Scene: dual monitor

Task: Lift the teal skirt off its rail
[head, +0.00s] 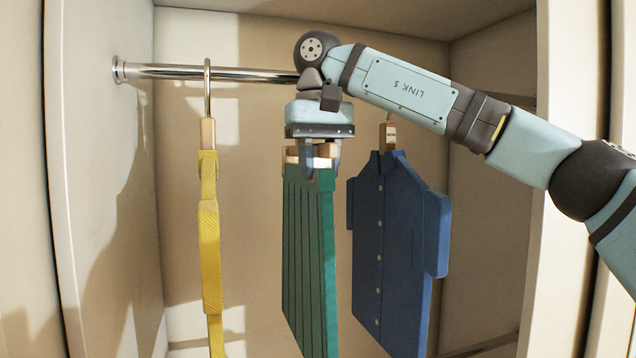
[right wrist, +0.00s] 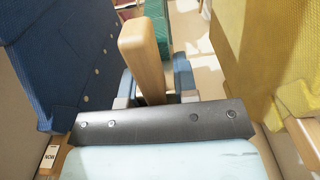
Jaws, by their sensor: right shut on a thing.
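The teal skirt (head: 308,255) hangs upright and pleated below my right gripper (head: 317,158) in the head view. Its pale wooden hanger (head: 325,150) shows between the fingers, and my right gripper is shut on it. In the right wrist view the wooden hanger (right wrist: 141,60) stands between the fingers, with part of the teal skirt (right wrist: 159,25) beyond. The metal rail (head: 175,72) runs from the left wall and passes behind my right wrist. The top of the skirt's hanger is hidden by my gripper, so I cannot tell whether it touches the rail. My left gripper is not in view.
A yellow garment (head: 210,255) hangs from a hook on the rail to the left. A blue shirt (head: 392,250) hangs close on the right, its hanger (head: 390,135) partly behind my arm. Wardrobe side panels (head: 75,200) bound the space. A gap separates the skirt from the yellow garment.

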